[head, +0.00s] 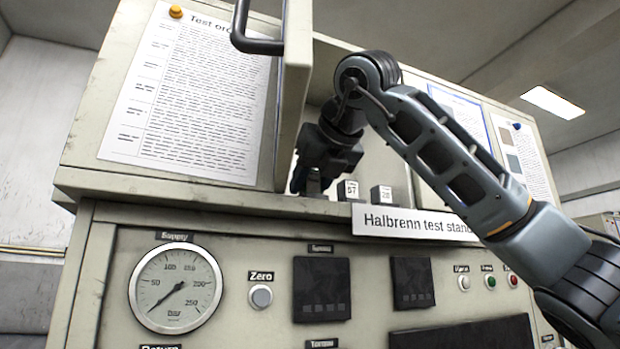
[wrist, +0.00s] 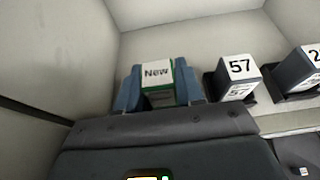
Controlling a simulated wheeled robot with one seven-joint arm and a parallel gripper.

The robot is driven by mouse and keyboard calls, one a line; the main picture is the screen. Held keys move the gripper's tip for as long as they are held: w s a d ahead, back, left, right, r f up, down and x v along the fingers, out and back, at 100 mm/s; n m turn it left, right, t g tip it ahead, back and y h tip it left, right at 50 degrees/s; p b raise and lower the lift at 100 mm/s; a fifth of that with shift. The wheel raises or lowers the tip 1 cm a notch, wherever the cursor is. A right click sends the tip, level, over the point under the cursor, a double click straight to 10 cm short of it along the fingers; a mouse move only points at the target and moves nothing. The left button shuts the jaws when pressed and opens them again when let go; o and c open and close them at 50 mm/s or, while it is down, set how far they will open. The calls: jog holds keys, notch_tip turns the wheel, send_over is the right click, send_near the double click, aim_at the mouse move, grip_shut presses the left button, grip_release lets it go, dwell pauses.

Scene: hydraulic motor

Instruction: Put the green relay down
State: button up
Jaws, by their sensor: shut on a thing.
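The green relay (wrist: 157,73) has a white top marked "New" and green sides. It sits between the two blue fingers of my gripper (wrist: 158,90) in the wrist view, and the gripper is shut on it. In the head view my gripper (head: 311,182) points down inside the open compartment of the cabinet, just left of two dark relays. The relay is mostly hidden there. I cannot tell whether its underside touches the shelf.
A dark relay marked 57 (wrist: 238,75) stands just right of my gripper, with another dark relay (wrist: 300,72) beyond it. The open cabinet door (head: 293,95) is close on the left. The compartment's pale walls (wrist: 190,35) stand behind and at the sides.

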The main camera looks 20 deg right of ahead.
jog(key=shift+f+b, duration=0.45)
jog(key=shift+b, duration=0.15)
jog(key=shift+f, duration=0.35)
jog(key=o, duration=1)
jog(key=shift+f, duration=0.2)
jog(key=shift+d+r, duration=0.1)
jog(key=shift+r+p, duration=0.5)
jog(key=shift+r, duration=0.1)
jog(key=b+v, duration=0.1)
jog(key=v, duration=0.3)
jog(key=b+v, duration=0.1)
jog(key=v, duration=0.3)
jog(key=b+v, duration=0.1)
jog(key=v, duration=0.3)
jog(key=shift+r, duration=0.35)
jog(key=shift+s, duration=0.1)
